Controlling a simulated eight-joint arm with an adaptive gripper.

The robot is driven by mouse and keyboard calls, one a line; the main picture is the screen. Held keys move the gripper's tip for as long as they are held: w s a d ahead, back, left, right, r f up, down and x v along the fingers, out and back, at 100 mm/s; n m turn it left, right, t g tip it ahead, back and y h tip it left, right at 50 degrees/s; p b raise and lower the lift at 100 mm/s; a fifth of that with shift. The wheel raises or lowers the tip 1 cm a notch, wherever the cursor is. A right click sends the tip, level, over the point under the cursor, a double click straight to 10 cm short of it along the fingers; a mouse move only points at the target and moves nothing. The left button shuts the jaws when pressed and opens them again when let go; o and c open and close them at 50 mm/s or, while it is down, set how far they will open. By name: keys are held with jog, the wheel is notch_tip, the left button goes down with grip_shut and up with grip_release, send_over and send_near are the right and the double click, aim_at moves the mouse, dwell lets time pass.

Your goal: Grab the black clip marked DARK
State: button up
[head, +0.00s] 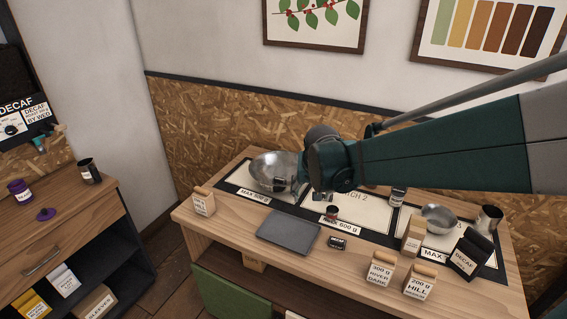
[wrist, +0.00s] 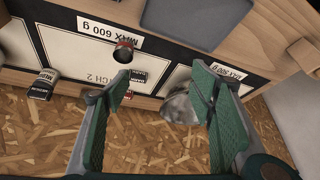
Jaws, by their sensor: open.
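My gripper (wrist: 162,90) is open and empty, pointing down above the back of the table. In the wrist view, a small black clip (wrist: 138,76) with a pale label lies on the middle card, near the left fingertip. Its print is too small to read surely. Another black clip (wrist: 43,85), with a label that seems to begin MED, lies farther left; it also shows in the head view (head: 398,196). A third small black labelled piece (head: 338,242) lies at the table's front, its label unreadable. My gripper (head: 312,188) hides part of the middle card in the head view.
A steel bowl (head: 268,166) stands just left of my gripper in the head view. A grey tray (head: 288,236), paper bags (head: 379,273), a smaller bowl (head: 438,212) and a steel cup (head: 488,219) also occupy the table.

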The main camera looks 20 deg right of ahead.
jog(key=w+d+f+m+g+h+p, duration=0.1)
jog(key=w+d+f+m+p, duration=0.2)
jog(key=w+d+f+p, duration=0.4)
jog(key=w+d+f, duration=0.1)
jog(key=w+d, duration=0.3)
jog(key=w, duration=0.1)
jog(key=shift+w+d+f+g, duration=0.3)
jog(key=shift+f, duration=0.1)
jog(key=shift+x, duration=1.3)
jog(key=shift+f, duration=0.1)
jog(key=shift+b+x, duration=0.35)
jog(key=shift+x, duration=2.2)
jog(key=shift+d, duration=0.1)
